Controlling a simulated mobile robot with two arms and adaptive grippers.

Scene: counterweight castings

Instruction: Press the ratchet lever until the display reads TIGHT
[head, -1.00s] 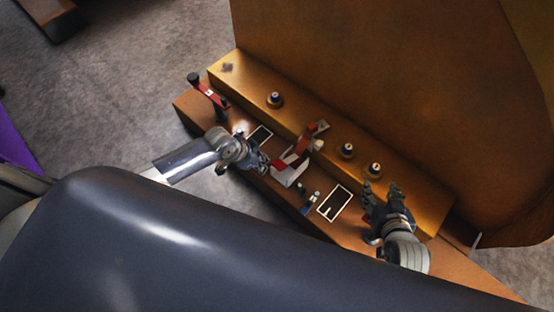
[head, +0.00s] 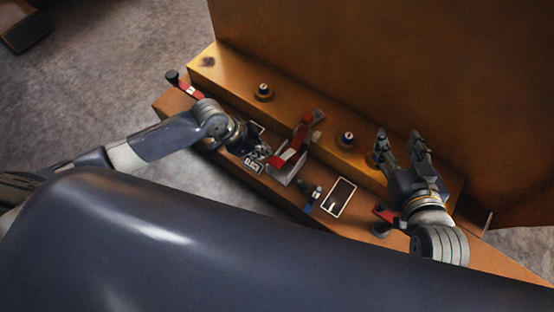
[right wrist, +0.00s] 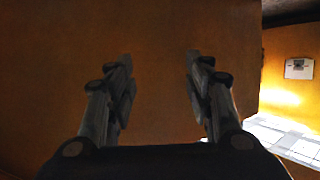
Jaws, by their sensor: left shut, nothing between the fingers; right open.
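A red lever (head: 291,150) stands on a pale grey base in the middle of the orange ledge; I take it for the ratchet lever. A small dark display (head: 253,166) left of its base seems to read SLACK. My left gripper (head: 262,153) is shut and empty, just left of the lever and over the display's upper edge; I cannot tell if it touches the lever. My right gripper (head: 399,142) is open and empty, right of the lever and apart from it. In the right wrist view its two fingers (right wrist: 158,75) stand wide apart before an orange-brown surface.
Red-handled parts stand at the ledge's left end (head: 188,89) and near my right wrist (head: 383,214). Round knobs (head: 263,92) (head: 346,139) sit on the raised step. A white-framed dark panel (head: 338,197) lies right of the lever. A tall orange casting (head: 370,60) rises behind.

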